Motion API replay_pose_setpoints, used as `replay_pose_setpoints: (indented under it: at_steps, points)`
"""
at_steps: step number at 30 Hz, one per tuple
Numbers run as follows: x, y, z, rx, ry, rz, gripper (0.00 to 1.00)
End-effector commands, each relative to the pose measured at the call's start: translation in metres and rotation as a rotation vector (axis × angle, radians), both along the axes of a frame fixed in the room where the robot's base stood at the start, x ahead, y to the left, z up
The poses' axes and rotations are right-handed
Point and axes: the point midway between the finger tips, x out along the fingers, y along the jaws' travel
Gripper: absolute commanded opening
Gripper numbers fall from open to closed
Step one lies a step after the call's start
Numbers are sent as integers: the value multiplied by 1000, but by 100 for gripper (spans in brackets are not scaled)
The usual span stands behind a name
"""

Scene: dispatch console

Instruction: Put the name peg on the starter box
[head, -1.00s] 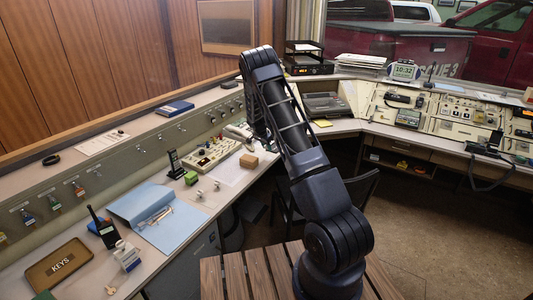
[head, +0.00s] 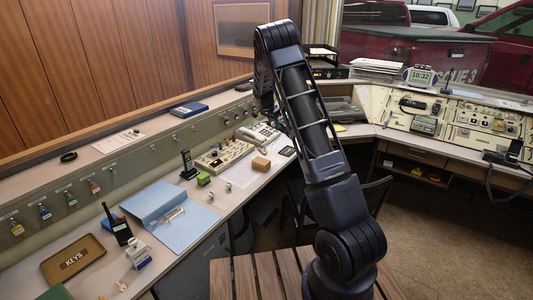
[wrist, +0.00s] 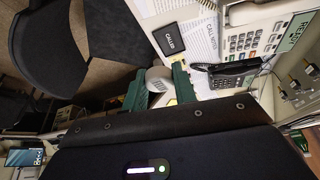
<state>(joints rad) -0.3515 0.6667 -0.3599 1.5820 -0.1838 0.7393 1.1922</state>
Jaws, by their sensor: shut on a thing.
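My gripper shows in the wrist view (wrist: 158,92) with two green fingers. They are shut on a pale grey-white, round-ended piece (wrist: 158,76), likely the name peg; no name on it can be read. The held piece is in the air above the console area, and its lower part is hidden between the fingers. In the head view my arm hides the fingers and the piece. I cannot tell for sure which thing is the starter box.
A black CALLED pad (wrist: 169,38), a telephone (wrist: 250,38) and a black keypad device (wrist: 232,76) lie ahead in the wrist view.

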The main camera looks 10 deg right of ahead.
Motion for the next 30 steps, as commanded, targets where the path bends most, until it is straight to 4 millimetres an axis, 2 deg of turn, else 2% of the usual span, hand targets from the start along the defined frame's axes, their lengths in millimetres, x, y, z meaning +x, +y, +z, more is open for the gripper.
replay_pose_setpoints:
  at_steps: [1, 3, 7, 12, 15, 20, 30]
  points:
    - [-6, 14, 6, -1, -1, 1, 6]
    - [-13, 30, 13, 0, -2, -3, 6]
    - [-27, 54, 24, 0, -1, -13, 6]
    - [-39, 73, 34, 1, -1, -23, 6]
    - [-42, 78, 32, 0, 0, -26, 6]
    - [-44, 78, 8, -1, 3, -27, 6]
    - [-43, 78, -66, -1, 3, -27, 6]
